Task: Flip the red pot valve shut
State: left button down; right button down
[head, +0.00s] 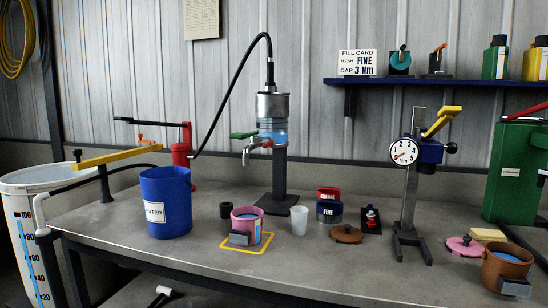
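A red pot (182,152) stands at the back left of the bench, partly hidden by the blue bucket. A red upright beside it carries a long dark lever (150,122) that reaches left, roughly level. A small orange handle (146,141) shows below that lever, in front of the wall. I cannot tell for sure which of these is the valve, or how far it is turned. Neither of my grippers can be made out in the head view.
A blue bucket (166,205) stands in front of the red pot. A yellow bar (118,155) reaches across near the white tank (30,240). A metal column (272,120) with a tap stands mid-bench. A pink pot (245,222), white cup (299,220) and gauge stand (408,190) are further right.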

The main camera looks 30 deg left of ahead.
aim_at(272, 142)
jog(key=k+j+z, duration=0.1)
jog(key=j, duration=0.35)
jog(key=k+j, duration=0.35)
jog(key=k+j+z, duration=0.15)
jog(key=j, duration=0.3)
jog(key=k, duration=0.05)
